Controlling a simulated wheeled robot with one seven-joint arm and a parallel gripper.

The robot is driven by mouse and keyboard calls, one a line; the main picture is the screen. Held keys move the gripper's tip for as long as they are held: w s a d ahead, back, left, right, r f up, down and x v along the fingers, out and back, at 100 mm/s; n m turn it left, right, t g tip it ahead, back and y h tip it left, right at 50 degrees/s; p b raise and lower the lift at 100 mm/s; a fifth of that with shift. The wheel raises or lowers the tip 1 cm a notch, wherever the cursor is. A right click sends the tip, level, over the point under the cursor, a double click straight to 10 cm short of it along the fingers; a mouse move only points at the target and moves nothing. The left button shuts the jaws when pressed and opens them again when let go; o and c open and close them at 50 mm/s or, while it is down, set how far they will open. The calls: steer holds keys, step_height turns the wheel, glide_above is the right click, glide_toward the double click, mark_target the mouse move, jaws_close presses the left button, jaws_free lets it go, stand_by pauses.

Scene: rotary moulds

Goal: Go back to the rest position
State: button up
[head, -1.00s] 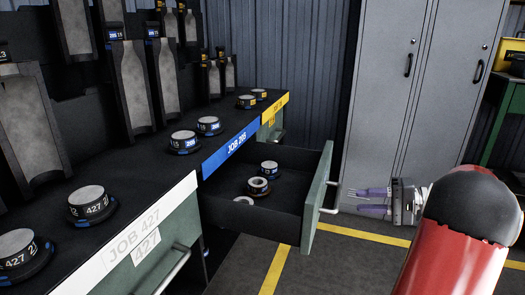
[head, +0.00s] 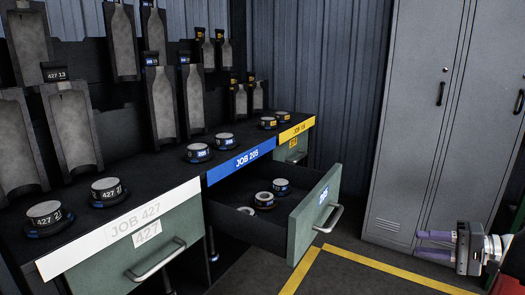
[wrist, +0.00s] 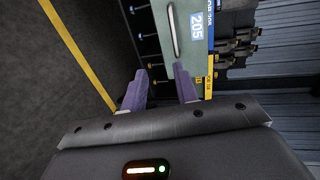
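My gripper (head: 432,244) is at the right edge of the head view, with its two purple fingers pointing left. The fingers are apart with nothing between them, as the wrist view (wrist: 160,88) also shows. It is clear of the open drawer, to the right of its handle. In the wrist view the drawer front (wrist: 178,35) with label 205 is beyond the fingertips.
The bench carries labelled round pieces (head: 198,152) on its top and grey mould parts (head: 76,125) on racks behind. The Job 427 drawer (head: 150,255) is closed at the front left. Grey lockers (head: 408,120) stand at the back right. Dark floor with yellow lines lies between.

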steer(key=s+a+r+n+g+h+p, duration=0.1)
steer(key=s+a+g+h, duration=0.15)
steer(key=a, duration=0.75)
steer(key=s+a+r+n+g+h+p, duration=0.15)
steer(key=a+g, duration=0.25)
steer(key=a, duration=0.5)
steer(key=s+a+n+t+h, duration=0.1)
steer(key=s+a+n+h, duration=0.1)
steer(key=s+a+h, duration=0.2)
steer(key=s+a+n+t+h+p, duration=0.1)
steer(key=s+a+h, duration=0.3)
steer(key=s, duration=0.5)
steer(key=shift+s+f+n+t+h, duration=0.15)
steer(key=shift+f+n+t+h, duration=0.25)
steer(key=shift+n, duration=0.45)
steer(key=shift+r, duration=0.15)
